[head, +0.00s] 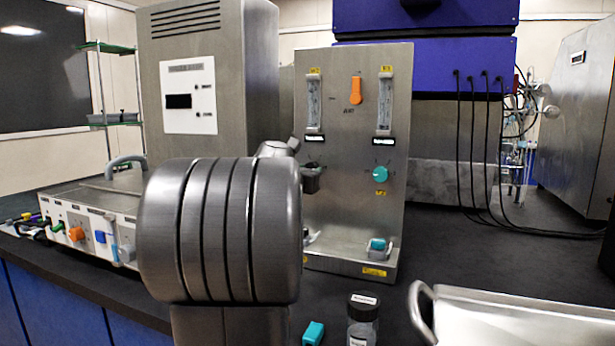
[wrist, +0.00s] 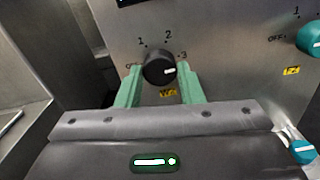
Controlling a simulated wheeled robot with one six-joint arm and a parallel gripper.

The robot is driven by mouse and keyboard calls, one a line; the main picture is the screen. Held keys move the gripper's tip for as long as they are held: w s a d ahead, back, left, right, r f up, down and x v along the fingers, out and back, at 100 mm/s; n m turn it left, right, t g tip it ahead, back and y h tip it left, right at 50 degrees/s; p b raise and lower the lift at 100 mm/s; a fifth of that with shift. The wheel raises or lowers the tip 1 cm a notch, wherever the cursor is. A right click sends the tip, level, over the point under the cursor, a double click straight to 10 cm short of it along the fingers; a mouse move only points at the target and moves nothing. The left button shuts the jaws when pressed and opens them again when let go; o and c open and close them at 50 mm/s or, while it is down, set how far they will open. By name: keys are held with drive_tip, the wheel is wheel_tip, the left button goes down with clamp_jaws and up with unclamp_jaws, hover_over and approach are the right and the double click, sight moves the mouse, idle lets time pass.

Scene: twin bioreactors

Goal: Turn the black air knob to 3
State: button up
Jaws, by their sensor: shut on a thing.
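The black air knob (wrist: 157,64) sits on the upright steel panel in the wrist view. The marks 1, 2 and 3 are printed around it, with a mark at its left partly hidden. Its white pointer line is turned to the right, towards the side of the 3. My gripper (wrist: 160,70) has one green finger on each side of the knob and is shut on it. The left finger partly covers the left mark. In the head view my arm blocks much of the area around the knob, and the gripper's hold cannot be made out there.
A teal knob (head: 380,174) is on the same panel (head: 345,220), right of the black one. An orange knob (head: 357,90) is higher up. A small bottle (head: 363,318) and a metal tray (head: 520,318) stand in front. A control box (head: 90,225) is at left.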

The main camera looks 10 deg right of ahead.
drive_tip(key=shift+f+m, duration=0.15)
drive_tip(key=shift+m, duration=0.25)
drive_tip(key=o, duration=1)
drive_tip(key=shift+a, duration=0.1)
drive_tip(key=v, duration=1.3)
drive_tip(key=shift+s+a, duration=0.2)
drive_tip(key=shift+s, duration=0.15)
drive_tip(key=shift+w, duration=0.1)
drive_tip(key=x, duration=1.3)
drive_tip(key=shift+w+d, duration=0.3)
